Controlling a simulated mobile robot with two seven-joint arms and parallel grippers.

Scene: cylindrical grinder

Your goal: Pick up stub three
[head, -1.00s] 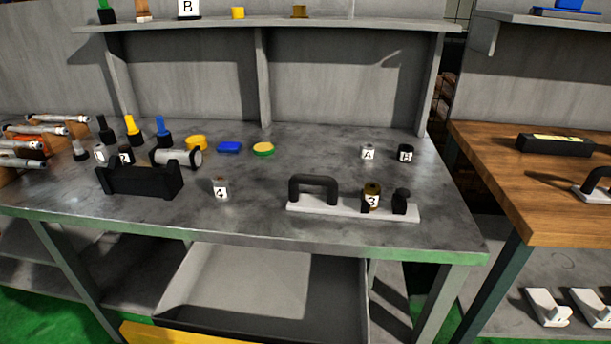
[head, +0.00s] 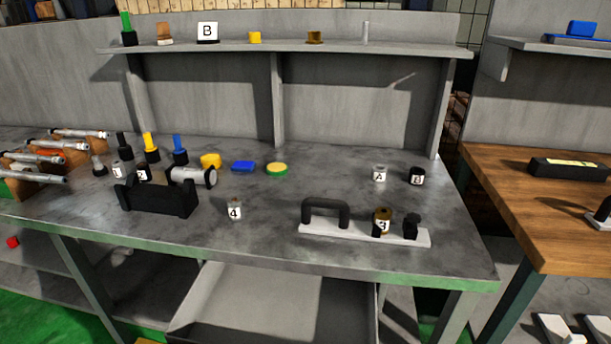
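Stub three (head: 382,219) is a small brass-coloured cylinder with a white label reading 3. It sits upright on a white base plate (head: 343,232), between small black posts, to the right of the plate's black arched handle (head: 326,211). A black post partly hides its lower left side. The plate lies near the front right of the grey metal table (head: 280,240). Neither of my grippers shows in the head view.
Stub 4 (head: 235,208) stands alone left of the plate. A black holder (head: 157,199) is further left. Cups A (head: 380,173) and B (head: 417,176) stand behind the plate. A shelf (head: 300,49) spans the back. A wooden table (head: 520,200) is at right.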

